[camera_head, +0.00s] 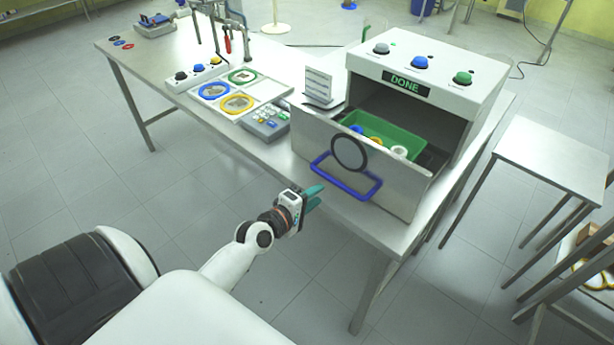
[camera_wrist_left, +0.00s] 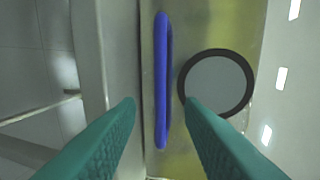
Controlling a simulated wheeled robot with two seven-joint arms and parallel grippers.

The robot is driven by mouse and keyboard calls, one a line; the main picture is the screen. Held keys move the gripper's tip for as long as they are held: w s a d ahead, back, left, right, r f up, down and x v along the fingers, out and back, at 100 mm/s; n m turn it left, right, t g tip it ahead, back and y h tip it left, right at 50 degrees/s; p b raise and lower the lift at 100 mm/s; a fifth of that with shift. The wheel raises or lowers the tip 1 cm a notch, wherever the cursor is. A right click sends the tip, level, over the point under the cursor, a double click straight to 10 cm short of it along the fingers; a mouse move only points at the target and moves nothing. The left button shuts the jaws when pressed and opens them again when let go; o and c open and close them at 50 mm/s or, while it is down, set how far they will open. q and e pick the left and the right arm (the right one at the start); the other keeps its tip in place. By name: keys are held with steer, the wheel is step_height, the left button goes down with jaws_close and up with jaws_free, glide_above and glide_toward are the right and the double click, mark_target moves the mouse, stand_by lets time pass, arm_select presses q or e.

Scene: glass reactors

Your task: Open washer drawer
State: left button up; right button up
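The washer (camera_head: 425,75) is a white box with a lit "DONE" display, standing on the steel table. Its drawer (camera_head: 330,150) is out toward me, with a steel front and a round black-rimmed window (camera_head: 349,153). A green tray (camera_head: 375,130) with several small items sits inside. The blue handle (camera_head: 352,188) is on the drawer's front. My left gripper (camera_head: 314,196) is open and empty near the handle's left end. In the left wrist view the handle (camera_wrist_left: 161,80) appears between my teal fingers (camera_wrist_left: 160,103), apart from both. My right gripper is out of view.
Left of the washer are a grey button panel (camera_head: 265,123), a tray with coloured rings (camera_head: 227,92) and a button strip (camera_head: 197,76). A smaller table (camera_head: 560,160) stands at the right. The floor before the table is clear.

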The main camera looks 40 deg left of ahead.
arm_select(q)
steer(key=shift+v, duration=1.4)
steer(key=shift+f, duration=0.1)
steer(key=s+d+f+m+g, duration=0.1)
steer(key=s+f+m+g, duration=0.25)
steer(key=f, duration=0.65)
steer(key=s+d+f+m+g+y, duration=0.15)
steer(key=s+f, duration=0.35)
steer(key=f, duration=0.6)
steer(key=s+d+f+m+g+h, duration=0.1)
steer(key=s+d+f+m+g, duration=0.25)
steer(key=f, duration=0.65)
steer(key=s+d+f+m+g, duration=0.1)
steer(key=s+f+m+g, duration=0.2)
steer(key=s, duration=1)
steer(key=s+d+f+m+g, duration=0.2)
steer(key=s+f+m+g, duration=0.1)
steer(key=s+f+m, duration=0.5)
steer(key=s+f+y, duration=0.1)
steer(key=s+f, duration=0.2)
steer(key=s, duration=0.2)
steer(key=shift+s+d, duration=0.15)
steer(key=shift+s, duration=0.2)
steer(key=shift+f, duration=0.1)
